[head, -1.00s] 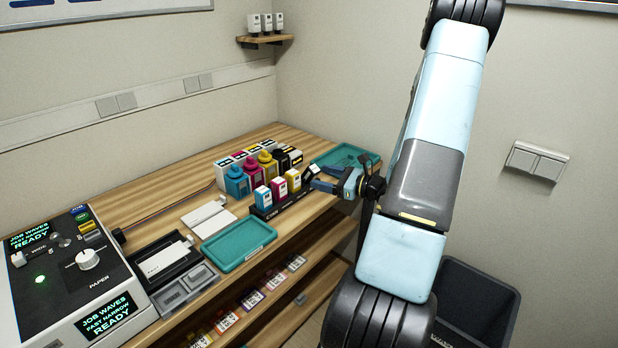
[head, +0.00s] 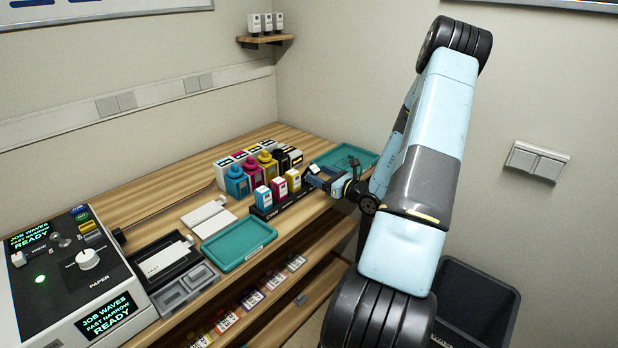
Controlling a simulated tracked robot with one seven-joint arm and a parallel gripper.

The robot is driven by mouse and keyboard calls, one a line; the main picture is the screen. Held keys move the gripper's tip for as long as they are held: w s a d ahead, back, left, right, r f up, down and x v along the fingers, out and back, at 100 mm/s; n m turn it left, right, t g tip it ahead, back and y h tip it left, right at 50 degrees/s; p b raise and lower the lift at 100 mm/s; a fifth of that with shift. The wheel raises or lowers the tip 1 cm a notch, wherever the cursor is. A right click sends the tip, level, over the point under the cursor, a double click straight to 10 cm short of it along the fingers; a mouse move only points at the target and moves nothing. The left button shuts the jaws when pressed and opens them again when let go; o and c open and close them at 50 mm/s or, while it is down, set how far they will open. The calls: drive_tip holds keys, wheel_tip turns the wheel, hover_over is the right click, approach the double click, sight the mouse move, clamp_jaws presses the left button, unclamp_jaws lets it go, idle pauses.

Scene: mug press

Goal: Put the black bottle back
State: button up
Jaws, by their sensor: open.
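The black bottle (head: 281,160) stands on the wooden bench at the right end of the front bottle row, next to the yellow bottle (head: 267,163). It is partly hidden by things around it. My gripper (head: 314,178) is open, to the right of and nearer than the black bottle, apart from it. It is at the right end of the dark cartridge rack (head: 283,208). A small dark piece shows by its fingertips, and I cannot tell whether it is a black cartridge or part of the gripper.
A magenta bottle (head: 252,175) and a cyan bottle (head: 236,183) continue the row, with boxes behind. Small upright cartridges (head: 278,188) stand in the rack. A teal tray (head: 327,159) lies behind my gripper, another teal tray (head: 238,246) in front. A bin (head: 475,300) stands at right.

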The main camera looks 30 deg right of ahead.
sight(309, 169)
drive_tip(key=shift+x, duration=2.75)
drive_tip(key=shift+w+d, duration=0.1)
drive_tip(key=shift+d, duration=0.1)
drive_tip(key=shift+c, duration=0.2)
drive_tip(key=c, duration=1.2)
